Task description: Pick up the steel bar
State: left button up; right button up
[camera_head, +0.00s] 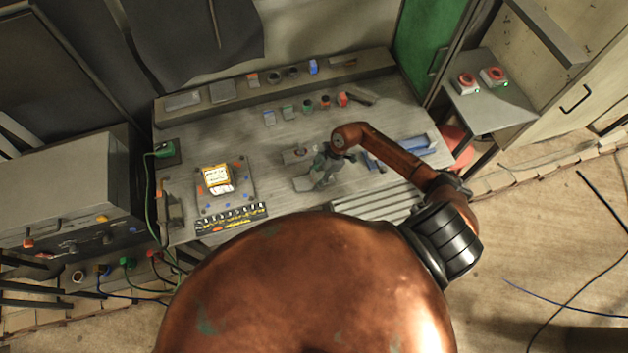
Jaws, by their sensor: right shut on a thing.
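My right gripper (318,180) comes in from the right on a copper arm and points down over the middle of the workbench (225,147). It is shut on a short pale grey piece, which I take to be the steel bar (303,184). The piece pokes out to the left of the fingers, low over the bench; the fingers hide its other end. I cannot tell whether it touches the bench top. My left gripper is not in view.
A plate with a yellow-white box (216,179) lies on the bench's left. Small coloured blocks (308,106) stand in a row behind the gripper. A blue item in a tray (416,146) lies right. Long grey strips (378,204) lie at the front. Red buttons (493,76) sit on a side table.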

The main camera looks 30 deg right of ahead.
jog(key=shift+c, duration=1.4)
jog(key=shift+r, duration=0.1)
jog(key=shift+w+r, duration=0.15)
jog(key=shift+r, duration=0.6)
jog(key=s+a+r+b, duration=0.2)
jog(key=s+a+r, duration=0.7)
jog(key=s+r, duration=0.2)
jog(key=shift+r+b, duration=0.25)
jog(key=shift+b, duration=0.05)
jog(key=shift+w+a, duration=0.1)
jog(key=shift+w, duration=0.05)
